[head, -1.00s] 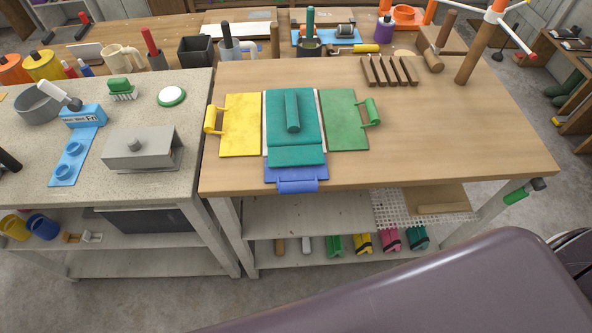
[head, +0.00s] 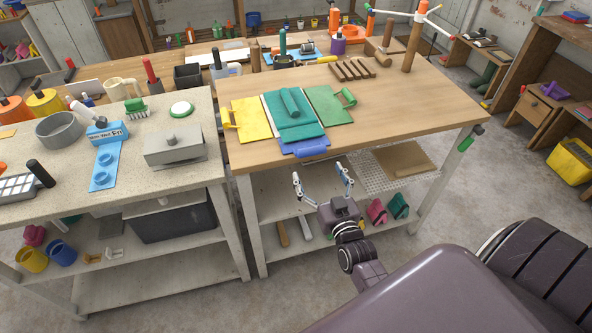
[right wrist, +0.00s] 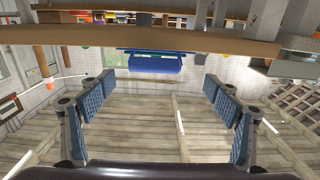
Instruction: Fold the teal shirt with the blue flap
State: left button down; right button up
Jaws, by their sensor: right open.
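The teal shirt (head: 274,106) lies on the middle of a folding board on the wooden table, with a teal roll-like piece on top. Its lower part (head: 298,132) lies over the blue flap (head: 290,148). The blue flap lies flat at the front, its handle (head: 313,152) at the table's front edge. My right gripper (head: 322,176) is open and empty, in front of the table and below the blue handle. In the right wrist view the blue handle (right wrist: 155,64) shows ahead between the open fingers, apart from them. My left gripper is not in view.
The yellow flap (head: 252,120) and green flap (head: 328,104) lie flat at the sides. A slatted wooden rack (head: 347,68) and a wooden post with arms (head: 412,45) stand behind right. A stone-topped bench (head: 150,185) adjoins at left. The table's right part is clear.

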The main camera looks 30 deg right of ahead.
aim_at(312, 153)
jog(key=x, duration=0.4)
jog(key=d+p+x, duration=0.1)
jog(key=x, duration=0.1)
jog(key=shift+r, duration=0.4)
jog(key=shift+x, duration=1.15)
jog(key=shift+a, duration=0.15)
jog(key=c, duration=1.6)
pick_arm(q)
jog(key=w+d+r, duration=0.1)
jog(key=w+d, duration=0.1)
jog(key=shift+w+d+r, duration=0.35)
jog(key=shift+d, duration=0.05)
